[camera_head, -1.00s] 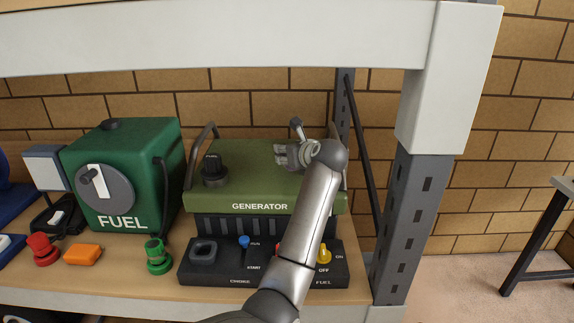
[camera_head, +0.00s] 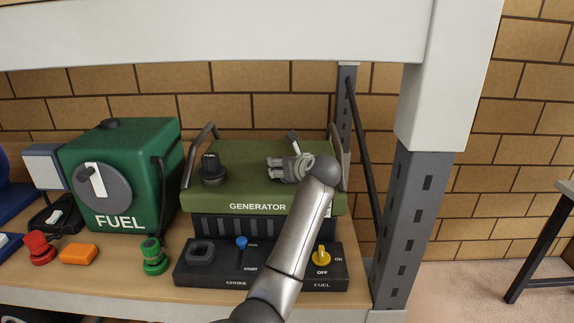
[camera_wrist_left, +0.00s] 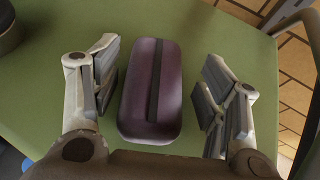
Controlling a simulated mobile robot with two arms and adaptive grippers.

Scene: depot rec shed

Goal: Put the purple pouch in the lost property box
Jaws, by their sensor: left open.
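The purple pouch (camera_wrist_left: 151,92), dark with a black band along its middle, lies on the green top of the generator in the left wrist view. My left gripper (camera_wrist_left: 160,78) is open, with one finger on each side of the pouch and visible gaps between. In the head view my left gripper (camera_head: 280,168) is over the right part of the generator top (camera_head: 240,187), and the pouch cannot be made out there, hidden by the gripper. My right gripper is in neither view. I see no lost property box.
A green fuel tank (camera_head: 122,170) stands left of the generator. A black knob (camera_head: 212,168) and a raised handle (camera_head: 197,150) rise at the generator's left. A shelf beam (camera_head: 220,35) crosses above, and a grey post (camera_head: 405,230) stands at the right.

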